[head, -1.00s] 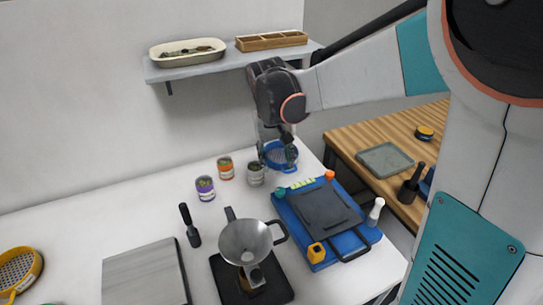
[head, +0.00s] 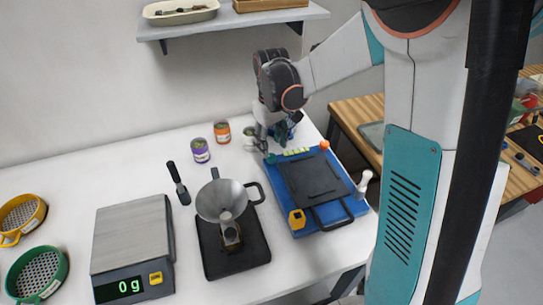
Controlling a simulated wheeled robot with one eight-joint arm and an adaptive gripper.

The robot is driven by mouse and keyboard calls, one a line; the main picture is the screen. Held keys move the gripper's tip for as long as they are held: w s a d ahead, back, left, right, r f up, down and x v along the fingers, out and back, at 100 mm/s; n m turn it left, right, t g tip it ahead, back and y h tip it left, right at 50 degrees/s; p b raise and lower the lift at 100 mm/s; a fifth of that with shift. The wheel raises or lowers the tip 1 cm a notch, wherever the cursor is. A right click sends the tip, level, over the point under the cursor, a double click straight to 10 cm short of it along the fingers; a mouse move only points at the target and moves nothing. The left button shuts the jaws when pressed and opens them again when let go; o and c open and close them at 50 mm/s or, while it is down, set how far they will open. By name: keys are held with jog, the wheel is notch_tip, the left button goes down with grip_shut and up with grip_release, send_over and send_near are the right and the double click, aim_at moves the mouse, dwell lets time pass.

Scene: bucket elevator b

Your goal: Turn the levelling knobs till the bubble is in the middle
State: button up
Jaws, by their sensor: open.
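The blue levelling base (head: 357,207) stands at the right of the white table with a dark plate (head: 315,181) on it. A green knob (head: 270,158) is at its back left corner, an orange knob (head: 324,145) at its back right, and a yellow knob (head: 297,219) at its front left. A yellow-green strip (head: 297,151), perhaps the bubble vial, lies along the back edge; the bubble is too small to make out. My gripper (head: 266,147) is open and points down, right at the green knob; I cannot tell whether it touches.
A funnel on a stand (head: 222,203), a black-handled tool (head: 178,184) and a scale (head: 133,245) reading 0 g stand to the left. Purple (head: 200,151) and orange (head: 222,133) cans stand behind. A white-handled object (head: 363,185) is at the base's right edge. A shelf (head: 230,27) hangs above.

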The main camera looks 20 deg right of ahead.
aim_at(271, 156)
jog(key=shift+f+b, duration=0.5)
jog(key=shift+f, duration=1.85)
jog(key=c, duration=1.1)
